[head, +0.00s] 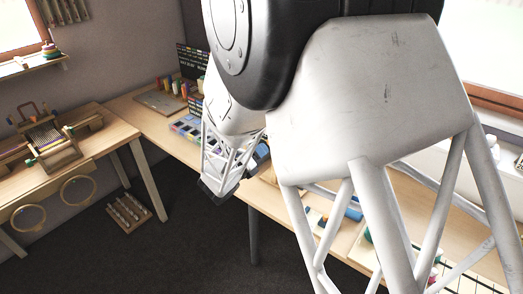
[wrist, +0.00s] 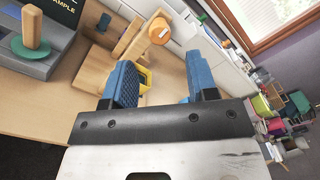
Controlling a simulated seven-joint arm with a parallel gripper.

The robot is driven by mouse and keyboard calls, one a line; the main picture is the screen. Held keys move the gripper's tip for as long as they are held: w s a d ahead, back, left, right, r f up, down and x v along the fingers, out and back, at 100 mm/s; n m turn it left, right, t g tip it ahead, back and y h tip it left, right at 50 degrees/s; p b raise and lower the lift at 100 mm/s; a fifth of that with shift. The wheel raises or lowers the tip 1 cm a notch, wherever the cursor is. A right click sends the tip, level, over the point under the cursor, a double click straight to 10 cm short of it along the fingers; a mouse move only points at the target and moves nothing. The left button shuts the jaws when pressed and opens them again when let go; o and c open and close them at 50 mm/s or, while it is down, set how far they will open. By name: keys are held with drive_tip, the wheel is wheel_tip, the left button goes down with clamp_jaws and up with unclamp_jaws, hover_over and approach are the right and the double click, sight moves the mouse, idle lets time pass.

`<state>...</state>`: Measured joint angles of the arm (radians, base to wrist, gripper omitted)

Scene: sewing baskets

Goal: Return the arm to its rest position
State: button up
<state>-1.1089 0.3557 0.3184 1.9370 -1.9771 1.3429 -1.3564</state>
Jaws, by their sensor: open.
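My gripper (wrist: 160,76) shows in the wrist view with its two blue-padded fingers wide apart and nothing between them. Beyond the fingers are a wooden stand with an orange round part (wrist: 160,31) and a small yellow object (wrist: 145,78), both apart from the fingers as far as I can tell. In the head view my arm fills the middle and right. The dark end of the arm (head: 221,188) hangs at the front edge of the long wooden table (head: 130,108); its fingers cannot be made out there.
Coloured spools (head: 177,86) and a tray of coloured pieces (head: 187,127) lie on the table. A second table with a small loom (head: 52,147) stands at left, a rack (head: 128,213) on the floor. The dark floor (head: 190,240) between is clear. My arm hides much of the right side.

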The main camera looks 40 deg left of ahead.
idle(0.7)
drive_tip(key=w+d+r+m+g+h, duration=0.25)
drive_tip(key=d+m, duration=0.25)
drive_tip(key=d, duration=0.5)
drive_tip(key=w+d+r+m+g+h, duration=0.25)
drive_tip(key=d+r+m, duration=0.2)
drive_tip(key=d, duration=0.55)
drive_tip(key=w+d+r+m+g+h, duration=0.25)
drive_tip(key=d+m+h, duration=0.2)
drive_tip(key=d, duration=0.55)
drive_tip(key=s+d+r+m+g, duration=0.3)
drive_tip(key=d+m, duration=0.3)
drive_tip(key=d, duration=0.4)
drive_tip(key=s+d+r+m+g, duration=0.25)
drive_tip(key=d+m, duration=0.25)
drive_tip(key=d, duration=0.4)
drive_tip(key=s+d+r+m+g+y, duration=0.1)
drive_tip(key=s+d+m+y, duration=0.3)
drive_tip(key=s+d+m, duration=0.4)
drive_tip(key=s+d+r+m+g+y, duration=0.1)
drive_tip(key=s+d+m+y, duration=0.4)
drive_tip(key=s+m, duration=0.8)
drive_tip(key=s+d+r, duration=0.1)
drive_tip(key=d, duration=0.2)
drive_tip(key=shift+s+d, duration=0.15)
drive_tip(key=shift+s, duration=0.1)
